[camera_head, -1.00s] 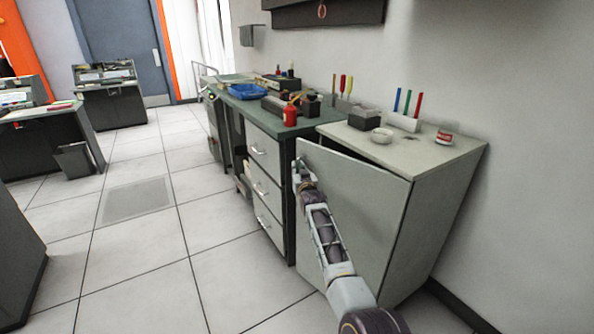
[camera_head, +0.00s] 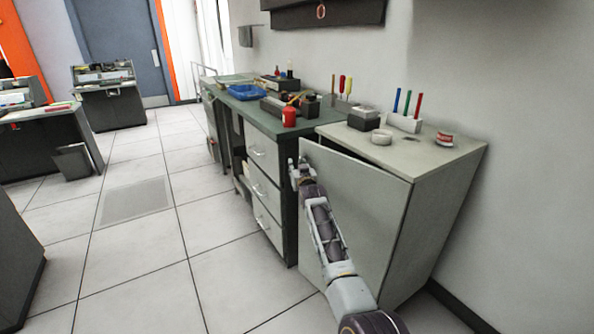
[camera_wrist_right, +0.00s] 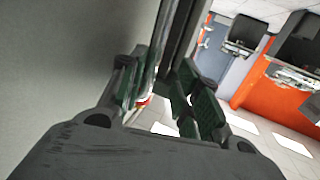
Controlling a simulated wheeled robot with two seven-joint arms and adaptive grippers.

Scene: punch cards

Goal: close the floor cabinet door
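The floor cabinet (camera_head: 462,172) is light grey and stands against the wall at the right in the head view. Its door (camera_head: 362,215) is ajar, with a dark gap along its top left. My right gripper (camera_head: 298,172) is at the door's free left edge, in front of the drawer unit. In the right wrist view, the two green-padded fingers (camera_wrist_right: 165,98) are apart, with a grey panel, likely the door (camera_wrist_right: 60,60), beside them at left. I cannot tell whether they touch the door. My left gripper is not in view.
A green-topped drawer unit (camera_head: 264,165) stands directly left of the cabinet.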

